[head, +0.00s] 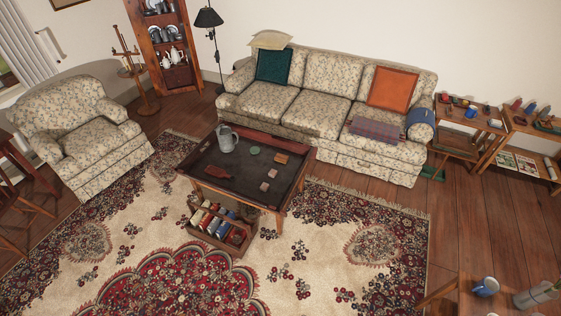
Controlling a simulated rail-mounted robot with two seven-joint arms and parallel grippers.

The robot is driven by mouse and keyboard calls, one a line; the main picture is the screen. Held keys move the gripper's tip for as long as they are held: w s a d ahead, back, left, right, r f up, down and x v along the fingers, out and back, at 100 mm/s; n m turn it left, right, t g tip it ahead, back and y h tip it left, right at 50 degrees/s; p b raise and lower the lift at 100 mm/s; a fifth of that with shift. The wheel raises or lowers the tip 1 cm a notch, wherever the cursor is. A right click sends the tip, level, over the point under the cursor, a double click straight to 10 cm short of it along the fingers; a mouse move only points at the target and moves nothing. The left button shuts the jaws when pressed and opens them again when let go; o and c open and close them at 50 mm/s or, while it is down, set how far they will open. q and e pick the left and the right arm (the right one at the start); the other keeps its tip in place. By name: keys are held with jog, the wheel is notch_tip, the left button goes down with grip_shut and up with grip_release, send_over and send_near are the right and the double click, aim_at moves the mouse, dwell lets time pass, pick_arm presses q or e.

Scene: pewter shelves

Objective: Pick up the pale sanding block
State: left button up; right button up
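Three small blocks lie apart on the dark top of the low coffee table (215,183) in the head view. One is an orange-brown block (281,158); nearer the front are a pale pinkish block (272,173) and another small pinkish block (264,186). The two pinkish ones look most like the pale sanding block, but they are too small to tell which it is. Neither of my grippers is in view.
The table also holds a grey pitcher (227,138), a green round item (254,151) and a reddish-brown paddle-like item (214,172). A sofa (310,108) stands behind it, an armchair (88,140) left.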

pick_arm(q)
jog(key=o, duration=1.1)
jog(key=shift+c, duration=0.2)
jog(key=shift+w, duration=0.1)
